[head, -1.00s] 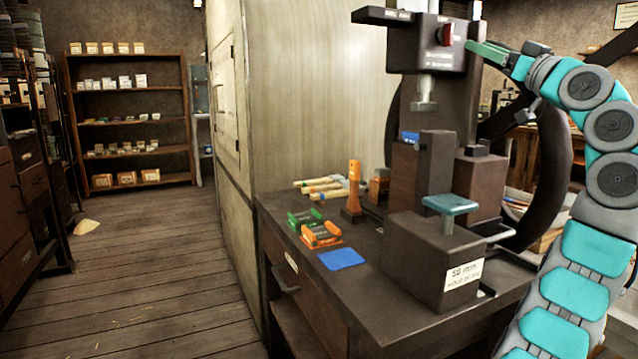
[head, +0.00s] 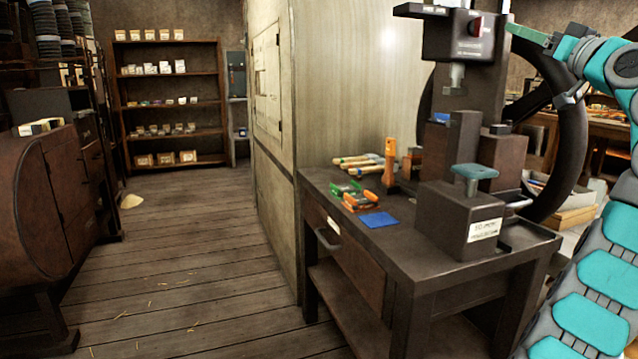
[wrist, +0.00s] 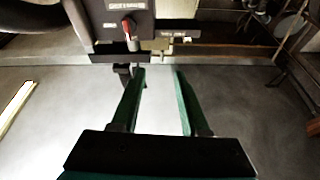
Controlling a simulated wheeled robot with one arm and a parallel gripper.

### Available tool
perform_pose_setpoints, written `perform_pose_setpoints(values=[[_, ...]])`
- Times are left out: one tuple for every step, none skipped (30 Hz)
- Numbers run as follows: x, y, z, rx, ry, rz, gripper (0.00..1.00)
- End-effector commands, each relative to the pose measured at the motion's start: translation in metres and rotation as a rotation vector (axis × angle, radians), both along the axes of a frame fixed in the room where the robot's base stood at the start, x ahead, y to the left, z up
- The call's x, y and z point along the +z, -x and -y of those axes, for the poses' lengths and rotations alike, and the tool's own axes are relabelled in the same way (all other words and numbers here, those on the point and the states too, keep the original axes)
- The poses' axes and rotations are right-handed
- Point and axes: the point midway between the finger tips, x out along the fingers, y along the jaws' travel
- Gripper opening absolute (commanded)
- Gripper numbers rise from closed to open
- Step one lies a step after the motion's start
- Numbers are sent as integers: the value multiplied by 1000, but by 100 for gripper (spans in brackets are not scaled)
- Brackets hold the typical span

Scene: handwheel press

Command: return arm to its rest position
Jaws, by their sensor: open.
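My arm runs up the right side of the head view, and my gripper (head: 524,34) is raised beside the upper right of the press head. In the wrist view my gripper (wrist: 159,82) has its two green fingers apart with nothing between them. The dark handwheel press (head: 445,35) stands on the bench, with its large handwheel (head: 574,150) behind it at the right. A red switch (head: 476,27) is on the press head and also shows in the wrist view (wrist: 128,27), just beyond the left fingertip. I cannot tell any gap there.
The bench (head: 405,255) holds a blue pad (head: 379,220), orange and green clamps (head: 358,199), an orange upright tool (head: 390,160) and wooden-handled tools (head: 360,161). A tall panel wall (head: 335,80) stands behind. Open plank floor (head: 190,240) lies left, before a shelf (head: 168,100).

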Motion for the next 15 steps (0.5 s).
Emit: perform_pose_setpoints(values=[[1, -3, 1, 8, -18, -14, 45], [1, -5, 1, 10, -27, -21, 45], [1, -7, 1, 16, -40, -32, 45], [1, -9, 1, 19, -50, -41, 45], [0, -12, 2, 23, -61, -54, 45], [-2, -16, 3, 30, -79, -72, 45], [-3, -19, 2, 35, -91, -86, 45], [-4, -22, 2, 39, -104, -99, 45], [-5, -26, 0, 48, -122, -120, 45], [-7, -29, -1, 56, -138, -140, 45], [-10, -33, -4, 64, -153, -161, 45], [-14, -40, -8, 78, -173, -194, 45], [-18, -44, -13, 88, -189, -221, 45], [-21, -47, -18, 98, -201, -246, 45], [-29, -54, -25, 112, -222, -287, 45]])
